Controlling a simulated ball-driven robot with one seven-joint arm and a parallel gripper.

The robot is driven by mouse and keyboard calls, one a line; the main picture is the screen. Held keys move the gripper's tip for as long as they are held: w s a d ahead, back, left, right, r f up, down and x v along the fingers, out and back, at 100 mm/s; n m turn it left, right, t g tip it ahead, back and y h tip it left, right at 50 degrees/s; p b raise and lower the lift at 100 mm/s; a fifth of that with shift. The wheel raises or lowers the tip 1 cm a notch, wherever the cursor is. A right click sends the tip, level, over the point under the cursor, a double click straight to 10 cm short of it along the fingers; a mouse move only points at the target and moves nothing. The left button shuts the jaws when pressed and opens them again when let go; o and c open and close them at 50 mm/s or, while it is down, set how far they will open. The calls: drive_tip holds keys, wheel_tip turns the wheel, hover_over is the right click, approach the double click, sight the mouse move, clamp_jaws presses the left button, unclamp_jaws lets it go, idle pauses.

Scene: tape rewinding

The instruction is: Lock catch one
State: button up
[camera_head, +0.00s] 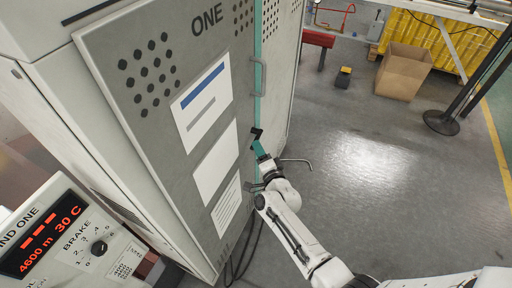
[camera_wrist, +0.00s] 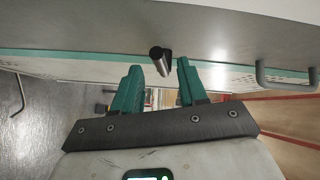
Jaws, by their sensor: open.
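The cabinet marked ONE (camera_head: 150,110) has a grey door with a pale green strip along its right edge. Its catch, a small dark knob (camera_head: 256,132), sits on that edge below the door handle (camera_head: 258,76). In the wrist view the catch (camera_wrist: 157,54) is a short metal cylinder with a dark base. My gripper (camera_head: 261,148), with green fingers, is at the catch. In the wrist view my gripper (camera_wrist: 158,70) is open, with one finger on each side of the catch's near end. I cannot tell whether either finger touches it.
A control panel (camera_head: 70,240) with a red display and a brake dial stands at lower left. A bent rod (camera_head: 297,162) sticks out near my wrist. Dark cables hang below the cabinet.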

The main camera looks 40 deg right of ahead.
drive_tip(key=shift+b+x, duration=0.3)
drive_tip(key=shift+x, duration=1.25)
clamp_jaws()
